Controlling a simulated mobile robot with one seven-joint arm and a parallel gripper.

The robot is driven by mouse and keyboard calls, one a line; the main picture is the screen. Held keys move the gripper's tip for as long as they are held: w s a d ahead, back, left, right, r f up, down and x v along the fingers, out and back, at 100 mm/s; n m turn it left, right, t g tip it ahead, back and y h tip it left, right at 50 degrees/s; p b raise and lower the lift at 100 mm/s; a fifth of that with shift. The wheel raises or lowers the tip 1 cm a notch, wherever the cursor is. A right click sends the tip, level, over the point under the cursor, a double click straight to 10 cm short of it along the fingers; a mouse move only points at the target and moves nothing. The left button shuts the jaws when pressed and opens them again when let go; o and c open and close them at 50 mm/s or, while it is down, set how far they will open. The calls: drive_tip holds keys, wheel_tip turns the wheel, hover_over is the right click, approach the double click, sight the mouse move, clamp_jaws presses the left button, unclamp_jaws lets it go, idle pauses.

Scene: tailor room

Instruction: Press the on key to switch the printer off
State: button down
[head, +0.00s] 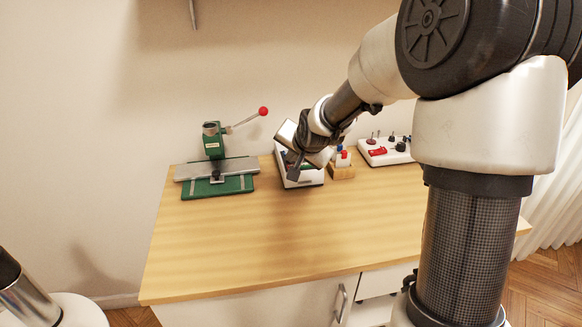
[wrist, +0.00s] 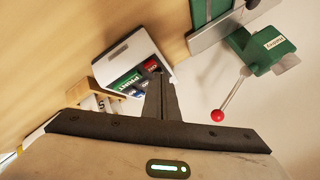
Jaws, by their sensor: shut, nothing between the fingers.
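The printer (head: 308,181) is a white box on the table, partly hidden behind my gripper in the head view. In the wrist view the printer (wrist: 126,56) shows a dark key panel with a red key (wrist: 150,65), a green key (wrist: 126,80) with white lettering and a bluish key at the lower edge. The red key's lettering is too small to read surely. My gripper (head: 293,172) is shut and empty, pointing down at the printer. In the wrist view its fingertips (wrist: 159,73) overlap the panel's edge beside the red key; I cannot tell whether they touch.
A green press (head: 214,150) with a red-knobbed lever stands left of the printer. A small wooden holder (head: 342,171) with red and blue items is right of it. Farther right is a white tray (head: 372,160) with small red and dark items. The table's front (head: 260,245) is clear.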

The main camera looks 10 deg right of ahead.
drive_tip(key=shift+f+b, duration=0.35)
drive_tip(key=shift+f, duration=0.3)
idle(0.5)
idle(0.4)
drive_tip(key=shift+r+p, duration=0.7)
drive_tip(key=shift+r, duration=0.15)
wheel_tip(320, 180, up, 5)
drive_tip(key=p, duration=0.4)
drive_tip(key=shift+r, duration=0.1)
